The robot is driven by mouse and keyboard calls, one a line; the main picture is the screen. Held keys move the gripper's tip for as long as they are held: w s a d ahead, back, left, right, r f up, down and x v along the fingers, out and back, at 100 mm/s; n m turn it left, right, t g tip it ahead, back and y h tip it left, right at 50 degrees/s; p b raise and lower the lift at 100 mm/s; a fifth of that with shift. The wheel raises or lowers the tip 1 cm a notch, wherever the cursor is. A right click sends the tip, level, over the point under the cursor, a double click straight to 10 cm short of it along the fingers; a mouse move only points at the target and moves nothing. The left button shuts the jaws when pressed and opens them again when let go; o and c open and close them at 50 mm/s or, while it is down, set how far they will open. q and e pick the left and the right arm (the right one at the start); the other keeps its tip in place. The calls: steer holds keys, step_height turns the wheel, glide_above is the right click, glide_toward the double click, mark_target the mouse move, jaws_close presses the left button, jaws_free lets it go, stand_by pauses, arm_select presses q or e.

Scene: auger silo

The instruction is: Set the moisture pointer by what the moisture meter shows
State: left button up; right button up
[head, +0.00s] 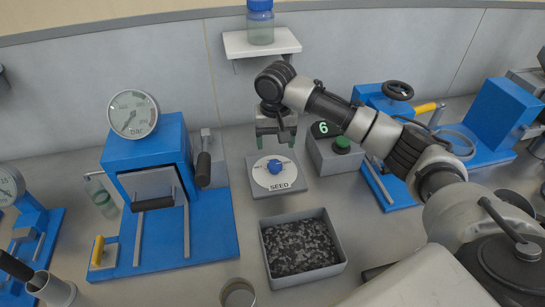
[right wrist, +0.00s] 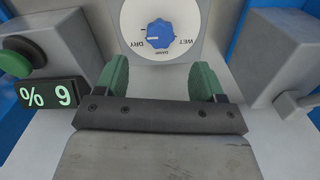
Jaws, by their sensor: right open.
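The moisture pointer is a blue knob (head: 275,166) on a round white dial on a grey plate (head: 254,180) marked SEED. In the right wrist view the knob (right wrist: 160,36) is seen upside down, with DRY, DAMP and WET around it; its white mark lies on the DRY side. The moisture meter (head: 325,153) is a grey box with a green button; its display (head: 323,129) reads 6, and the wrist view shows 6 % upside down (right wrist: 50,93). My right gripper (head: 276,140) is open and empty, above and behind the knob, apart from it. My left gripper is out of view.
A grey tray (head: 342,268) of dark seeds stands in front of the dial. A blue press with a gauge (head: 133,114) stands left, a blue machine (head: 368,97) right. A shelf with a jar (head: 260,22) is on the wall behind my gripper.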

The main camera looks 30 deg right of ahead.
mark_target(275, 164)
step_height(275, 164, down, 8)
steer(key=shift+f+p, duration=0.1)
steer(key=shift+p, duration=0.2)
steer(key=shift+w, duration=0.1)
steer(key=c, duration=0.9)
